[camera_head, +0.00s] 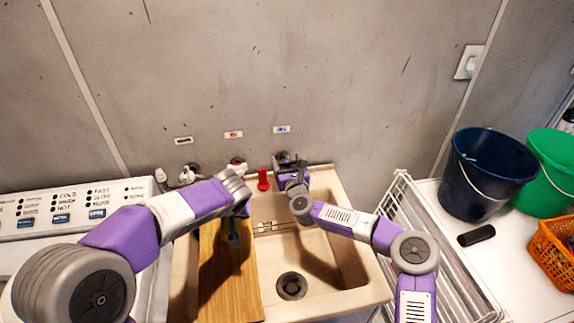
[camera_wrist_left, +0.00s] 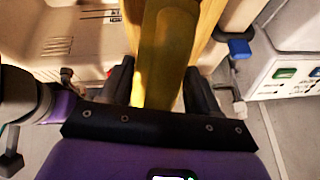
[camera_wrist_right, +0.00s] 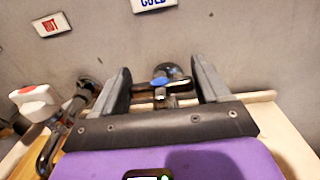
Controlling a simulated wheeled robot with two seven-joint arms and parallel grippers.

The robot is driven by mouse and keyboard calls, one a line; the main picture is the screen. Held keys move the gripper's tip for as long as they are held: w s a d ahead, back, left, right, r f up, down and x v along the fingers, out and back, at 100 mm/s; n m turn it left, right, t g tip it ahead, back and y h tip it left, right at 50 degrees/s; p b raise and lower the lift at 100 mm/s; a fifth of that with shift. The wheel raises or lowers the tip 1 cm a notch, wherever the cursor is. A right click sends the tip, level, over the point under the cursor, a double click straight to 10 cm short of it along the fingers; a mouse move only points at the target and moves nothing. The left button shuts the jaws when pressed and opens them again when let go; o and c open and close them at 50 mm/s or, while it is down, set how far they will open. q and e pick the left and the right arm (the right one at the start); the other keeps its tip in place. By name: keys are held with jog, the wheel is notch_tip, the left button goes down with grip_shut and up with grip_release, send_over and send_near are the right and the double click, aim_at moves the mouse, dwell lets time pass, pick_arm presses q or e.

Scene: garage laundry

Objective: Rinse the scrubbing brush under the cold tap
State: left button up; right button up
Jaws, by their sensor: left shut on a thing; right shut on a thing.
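My left gripper (camera_head: 236,222) is over the wooden board on the left part of the sink. In the left wrist view, its fingers (camera_wrist_left: 160,88) are shut on an olive-green handle, apparently the scrubbing brush (camera_wrist_left: 165,55). Its bristles cannot be made out, and the arm mostly hides it in the head view. My right gripper (camera_head: 290,170) is at the cold tap on the back wall. In the right wrist view, its fingers (camera_wrist_right: 160,84) are shut around the cold tap (camera_wrist_right: 160,82), which has a blue part. I cannot see any running water.
The sink (camera_head: 335,270) has an open basin with a drain (camera_head: 291,286). The wooden board (camera_head: 225,285) covers its left part. The hot tap (camera_wrist_right: 35,98) and a red object (camera_head: 263,180) are at the back. A white rack (camera_head: 400,200) stands right, near a blue bucket (camera_head: 488,175).

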jog(key=shift+m+h, duration=0.3)
jog(key=shift+h, duration=0.3)
jog(key=o, duration=1)
jog(key=shift+c, duration=0.2)
jog(key=s+d, duration=0.2)
jog(key=s, duration=0.9)
jog(key=shift+s, duration=0.4)
